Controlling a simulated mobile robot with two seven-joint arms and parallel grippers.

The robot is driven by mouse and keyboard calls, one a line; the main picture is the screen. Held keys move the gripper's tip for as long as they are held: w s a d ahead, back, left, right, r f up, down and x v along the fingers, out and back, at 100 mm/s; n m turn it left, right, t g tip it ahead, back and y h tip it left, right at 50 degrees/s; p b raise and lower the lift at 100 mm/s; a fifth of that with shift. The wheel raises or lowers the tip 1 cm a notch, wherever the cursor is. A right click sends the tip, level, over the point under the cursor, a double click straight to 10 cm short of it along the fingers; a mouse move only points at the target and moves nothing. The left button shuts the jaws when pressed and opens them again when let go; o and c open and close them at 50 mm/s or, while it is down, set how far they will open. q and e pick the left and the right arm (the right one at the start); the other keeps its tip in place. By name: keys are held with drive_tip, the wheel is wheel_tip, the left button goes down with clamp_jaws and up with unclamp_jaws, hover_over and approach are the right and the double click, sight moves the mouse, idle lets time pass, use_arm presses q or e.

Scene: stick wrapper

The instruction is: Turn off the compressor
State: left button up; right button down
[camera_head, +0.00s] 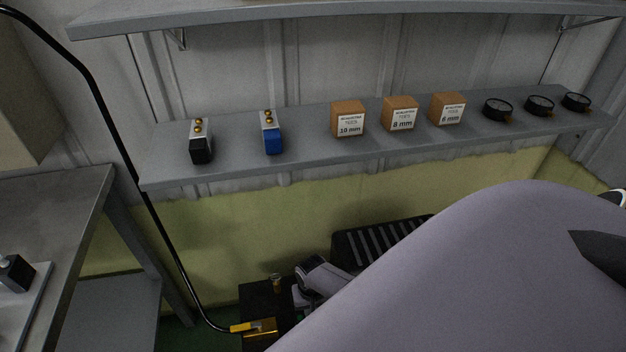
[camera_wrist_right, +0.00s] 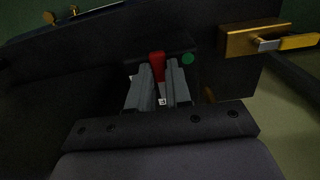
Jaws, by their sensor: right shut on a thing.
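The compressor (camera_head: 372,240) is a dark unit with a ribbed top, low against the wall in the head view. My own pale arm covers much of it. In the right wrist view, a small red switch (camera_wrist_right: 157,62) sits on its dark body beside a green dot (camera_wrist_right: 187,59). My right gripper (camera_wrist_right: 163,80) is shut on the red switch, its grey fingers on either side of the switch's lower part. In the head view the wrist of this gripper shows beside the compressor, but its fingertips are hidden. My left gripper is not in view.
A brass block with a yellow-handled valve (camera_wrist_right: 255,40) is close to the right of my fingers. A black hose (camera_head: 165,225) runs down to it. A shelf (camera_head: 230,162) with boxes, gauges and fittings is above. A metal table (camera_head: 85,195) stands at left.

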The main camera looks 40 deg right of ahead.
drive_tip(key=shift+w, duration=0.15)
drive_tip(key=c, duration=1)
unclamp_jaws()
drive_tip(key=shift+c, duration=0.2)
wheel_tip(320, 180, up, 6)
drive_tip(key=p, duration=0.3)
drive_tip(key=shift+p, duration=0.4)
drive_tip(key=shift+r, duration=0.6)
